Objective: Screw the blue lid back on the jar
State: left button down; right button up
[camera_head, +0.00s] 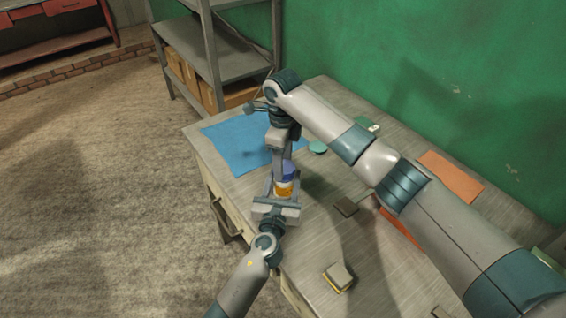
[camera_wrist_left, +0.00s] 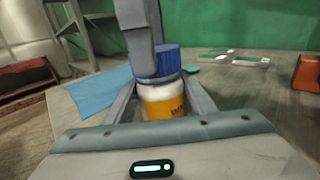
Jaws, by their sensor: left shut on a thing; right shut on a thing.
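The jar (camera_head: 283,190) is white with an orange label and stands upright near the table's left front edge. It also shows in the left wrist view (camera_wrist_left: 166,102), between the fingers of my left gripper (camera_head: 282,199), which is shut on it. The blue lid (camera_head: 288,169) sits on top of the jar; in the left wrist view the lid (camera_wrist_left: 155,62) looks level. My right gripper (camera_head: 287,163) comes down from above and is shut on the lid, hiding part of it. Whether the threads are engaged cannot be seen.
A blue mat (camera_head: 238,140) lies at the table's far left. A teal disc (camera_head: 318,147), an orange sheet (camera_head: 451,177), a dark block (camera_head: 345,206) and a grey-yellow block (camera_head: 339,277) lie on the table (camera_head: 318,236). My right arm spans above the table. A shelf unit (camera_head: 222,62) stands behind.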

jog(key=shift+a+m, duration=0.15)
jog(key=shift+m, duration=0.95)
jog(key=m, duration=0.3)
jog(key=shift+w+a+r, duration=0.3)
jog(key=shift+r, duration=0.05)
jog(key=shift+d+f+m, duration=0.15)
jog(key=shift+d+m, duration=0.05)
jog(key=shift+m, duration=0.5)
jog(key=shift+s+d, duration=0.1)
jog(key=shift+d, duration=0.15)
jog(key=o, duration=1)
jog(key=shift+s+f, duration=0.1)
jog(key=shift+c, duration=0.4)
